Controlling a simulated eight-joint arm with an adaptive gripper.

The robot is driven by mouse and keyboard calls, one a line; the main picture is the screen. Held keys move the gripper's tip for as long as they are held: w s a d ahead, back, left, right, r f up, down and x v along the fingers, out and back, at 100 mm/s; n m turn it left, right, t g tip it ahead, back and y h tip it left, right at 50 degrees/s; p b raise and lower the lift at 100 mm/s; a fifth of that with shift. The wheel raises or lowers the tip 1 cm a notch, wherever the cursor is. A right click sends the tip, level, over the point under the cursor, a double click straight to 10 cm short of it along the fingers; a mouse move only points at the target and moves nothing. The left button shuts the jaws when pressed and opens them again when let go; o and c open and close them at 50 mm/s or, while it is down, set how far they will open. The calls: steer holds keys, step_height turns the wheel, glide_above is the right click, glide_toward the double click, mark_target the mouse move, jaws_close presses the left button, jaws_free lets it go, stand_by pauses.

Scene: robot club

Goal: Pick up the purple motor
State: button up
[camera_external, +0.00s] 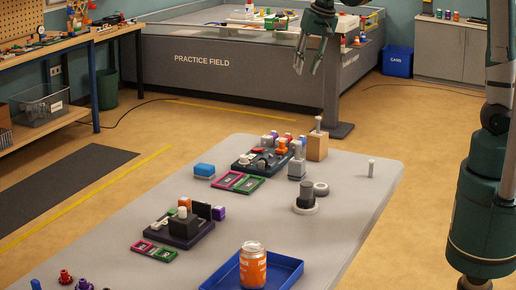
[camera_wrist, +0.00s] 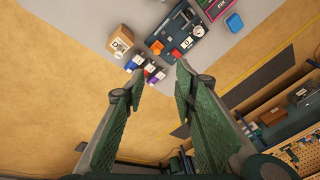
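The purple motor (camera_wrist: 157,76) is a small purple piece with a white top, at the end of a short row in the wrist view. A red motor (camera_wrist: 149,69) and a blue motor (camera_wrist: 134,64) stand beside it. My gripper (camera_external: 308,66) is open and empty, high above and beyond the table's far end. The wrist view shows its two fingers (camera_wrist: 160,84) spread apart, with the row beyond them.
A wooden block (camera_external: 317,146) with a grey post stands right of the row. A blue box (camera_external: 204,170) lies left of the tray. An orange can (camera_external: 253,266) and blue bin (camera_external: 292,272) are at the near end. The table's right side is mostly clear.

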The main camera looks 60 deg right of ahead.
steer(key=w+d+f+m+g, duration=0.1)
steer(key=w+d+f+m, duration=0.4)
steer(key=w+f, duration=0.6)
steer(key=m+g, duration=0.2)
steer(key=m, duration=0.1)
glide_above(268, 136)
step_height(268, 136, down, 14)
steer(key=shift+a+r, duration=0.1)
steer(key=shift+a, duration=0.05)
steer(key=shift+w+d+f, duration=0.1)
steer(key=shift+d+f, duration=0.1)
steer(key=shift+f, duration=0.4)
steer(key=shift+f, duration=0.1)
steer(key=shift+f, duration=1.2)
steer(key=shift+f, duration=0.1)
steer(key=shift+d+f, duration=0.15)
steer(key=shift+f, duration=1.1)
steer(key=shift+d+f, duration=0.1)
steer(key=shift+f, duration=1.15)
steer(key=shift+c, duration=0.5)
